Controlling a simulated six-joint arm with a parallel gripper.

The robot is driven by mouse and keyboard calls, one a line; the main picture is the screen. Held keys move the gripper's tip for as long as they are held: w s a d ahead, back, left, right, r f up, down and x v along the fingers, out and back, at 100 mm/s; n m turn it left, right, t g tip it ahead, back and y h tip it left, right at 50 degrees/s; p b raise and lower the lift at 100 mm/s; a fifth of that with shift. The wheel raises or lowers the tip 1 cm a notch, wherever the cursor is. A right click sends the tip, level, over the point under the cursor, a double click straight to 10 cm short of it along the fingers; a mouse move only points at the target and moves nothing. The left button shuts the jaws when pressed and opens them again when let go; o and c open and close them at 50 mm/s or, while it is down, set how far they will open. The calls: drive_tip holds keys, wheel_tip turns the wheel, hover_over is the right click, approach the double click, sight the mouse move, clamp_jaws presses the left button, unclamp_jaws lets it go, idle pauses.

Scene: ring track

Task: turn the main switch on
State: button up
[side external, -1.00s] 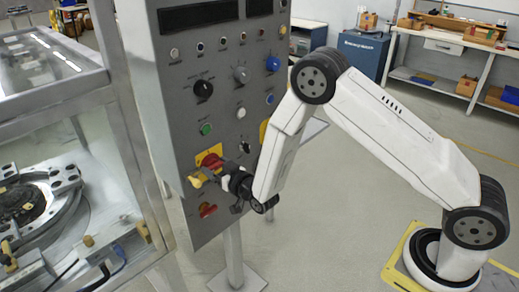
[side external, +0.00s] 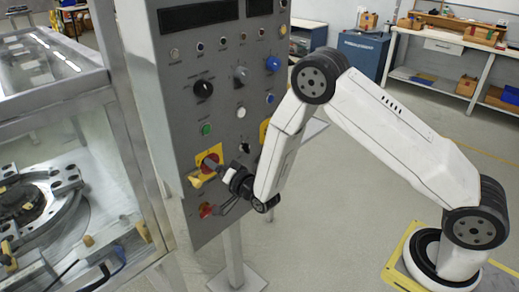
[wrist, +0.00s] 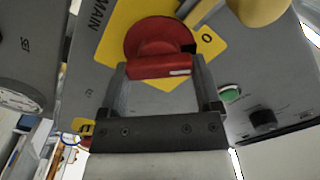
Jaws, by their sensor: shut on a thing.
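The main switch is a round red knob (wrist: 158,36) with a raised red grip, on a yellow plate (wrist: 118,28) lettered MAIN and 0. It also shows in the side view as a red disc (side external: 210,160) on a tilted-looking yellow square. My gripper (wrist: 160,68) is shut on the red grip, one finger at each side of it in the wrist view. In the side view my gripper (side external: 222,178) is at the lower front of the switch and partly covers it. The knob's pointer is not clear to me.
A yellow piece (side external: 197,181) sticks out close to the switch's lower left. Another red control (side external: 206,210) is just below. A green button (side external: 207,129) and several knobs are above on the grey panel (side external: 180,100). A glazed metal frame stands at the left.

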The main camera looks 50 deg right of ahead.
drive_tip(key=shift+d+f+m, duration=0.1)
drive_tip(key=shift+f+m, duration=0.05)
drive_tip(key=shift+m, duration=2)
drive_tip(key=shift+f+m, duration=0.1)
drive_tip(key=shift+m, duration=2.05)
drive_tip(key=o, duration=1)
drive_tip(key=shift+o, duration=0.2)
drive_tip(key=shift+s, duration=0.15)
drive_tip(key=s, duration=0.7)
drive_tip(key=shift+s, duration=0.3)
drive_tip(key=shift+r, duration=0.1)
